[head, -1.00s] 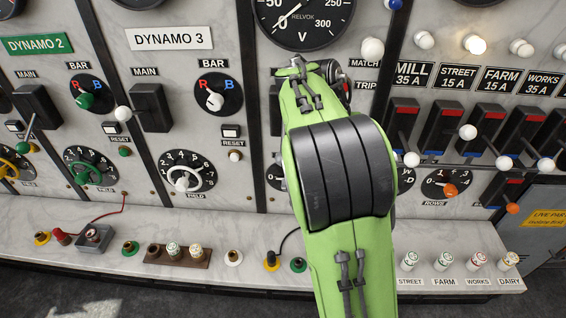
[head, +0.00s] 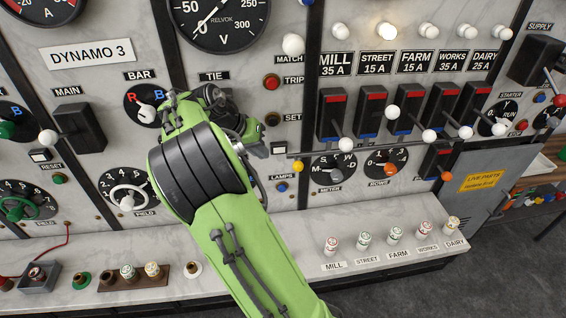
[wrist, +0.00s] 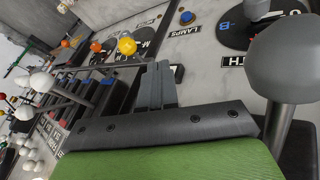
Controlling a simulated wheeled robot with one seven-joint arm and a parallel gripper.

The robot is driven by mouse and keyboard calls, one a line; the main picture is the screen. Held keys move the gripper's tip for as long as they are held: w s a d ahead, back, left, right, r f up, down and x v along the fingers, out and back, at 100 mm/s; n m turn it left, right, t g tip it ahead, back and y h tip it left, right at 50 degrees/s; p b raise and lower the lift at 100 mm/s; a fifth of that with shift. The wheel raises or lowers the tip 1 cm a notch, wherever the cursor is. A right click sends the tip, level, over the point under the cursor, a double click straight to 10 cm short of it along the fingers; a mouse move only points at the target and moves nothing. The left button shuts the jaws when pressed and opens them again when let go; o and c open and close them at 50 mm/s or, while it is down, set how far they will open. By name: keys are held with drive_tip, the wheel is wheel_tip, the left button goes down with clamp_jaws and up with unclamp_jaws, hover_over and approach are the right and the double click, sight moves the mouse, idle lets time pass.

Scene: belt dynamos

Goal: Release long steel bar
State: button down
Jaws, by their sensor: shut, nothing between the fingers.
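The long steel bar (head: 350,152) appears as a thin, roughly level grey rod in the head view. It runs along the panel below the row of feeder switches, beneath MILL (head: 331,112) and its neighbours. Its left end lies near a small block beside my gripper, and I cannot tell how it is held. My gripper (head: 260,150) is left of the bar, in front of the TIE section, and seems apart from it. In the wrist view the gripper fingers (wrist: 157,86) are together and empty. My green arm hides part of the panel.
A large grey ball knob on a rod (wrist: 290,60) stands close at the right of the wrist view. A yellow knob (head: 298,166) sits below the bar's left end. White-knobbed switch levers (head: 393,112) stick out above the bar. The marble ledge (head: 300,250) carries labelled fuses.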

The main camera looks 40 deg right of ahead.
sight(300, 163)
drive_tip(key=s+d+f, duration=0.3)
drive_tip(key=d+f, duration=0.1)
drive_tip(key=d, duration=0.1)
drive_tip(key=shift+f, duration=0.25)
drive_tip(key=shift+d, duration=0.1)
drive_tip(key=s+d, duration=0.1)
drive_tip(key=d, duration=0.1)
drive_tip(key=s+d+b, duration=0.1)
drive_tip(key=s, duration=0.1)
drive_tip(key=shift+d, duration=0.4)
drive_tip(key=shift+w+a, duration=0.1)
drive_tip(key=shift+w, duration=0.05)
drive_tip(key=shift+r, duration=0.1)
